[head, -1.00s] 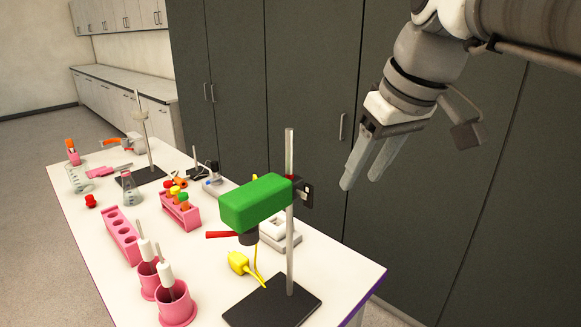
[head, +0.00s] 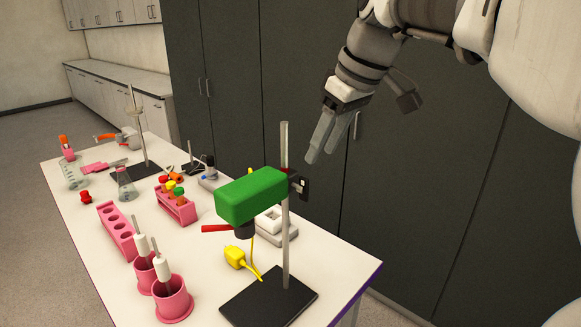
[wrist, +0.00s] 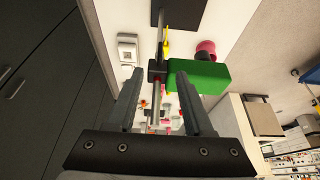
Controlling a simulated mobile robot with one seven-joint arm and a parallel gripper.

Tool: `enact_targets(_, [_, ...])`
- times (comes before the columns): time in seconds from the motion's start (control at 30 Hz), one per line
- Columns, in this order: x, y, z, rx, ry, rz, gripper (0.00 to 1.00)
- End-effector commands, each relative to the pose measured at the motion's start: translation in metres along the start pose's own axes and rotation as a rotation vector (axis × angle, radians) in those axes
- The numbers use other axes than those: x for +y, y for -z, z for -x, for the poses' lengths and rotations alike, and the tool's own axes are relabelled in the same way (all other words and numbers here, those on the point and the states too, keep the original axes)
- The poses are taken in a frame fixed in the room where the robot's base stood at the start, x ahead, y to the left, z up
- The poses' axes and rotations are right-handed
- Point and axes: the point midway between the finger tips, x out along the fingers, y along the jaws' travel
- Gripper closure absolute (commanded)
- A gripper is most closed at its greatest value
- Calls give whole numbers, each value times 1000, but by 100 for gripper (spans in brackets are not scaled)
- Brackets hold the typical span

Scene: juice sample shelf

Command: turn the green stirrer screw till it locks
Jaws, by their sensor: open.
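The green stirrer (head: 250,195) is a block held on an upright metal rod (head: 286,240) above a black base plate (head: 268,295). A dark clamp with its screw (head: 301,187) sits at the rod, on the stirrer's right side; the screw's turn is too small to tell. My gripper (head: 321,157) is open and empty, above and to the right of the clamp, apart from it. In the wrist view, the clamp (wrist: 157,70) appears between my two spread fingers (wrist: 155,78), with the green stirrer (wrist: 212,77) to the right, partly behind the right finger.
A white device (head: 272,225) and a yellow plug (head: 235,257) lie near the stand. Pink cups (head: 173,305), a pink rack (head: 117,232) and a rack of capped tubes (head: 177,209) stand to the left. Dark cabinets (head: 420,190) rise behind the table.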

Motion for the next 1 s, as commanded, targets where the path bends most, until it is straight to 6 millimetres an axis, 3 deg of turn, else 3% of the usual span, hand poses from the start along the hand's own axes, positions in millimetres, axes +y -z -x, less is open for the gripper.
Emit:
enact_targets(0.2, [0, -1, -50, -3, 2, -1, 48])
enact_targets(0.4, [0, -1, -80, -2, 1, -1, 48])
enact_targets(0.6, [0, 0, -93, 0, -1, -1, 48])
enact_targets(0.87, [0, 0, -94, 0, -1, -1, 48])
enact_targets(1.0, [0, 0, -94, 0, -1, -1, 70])
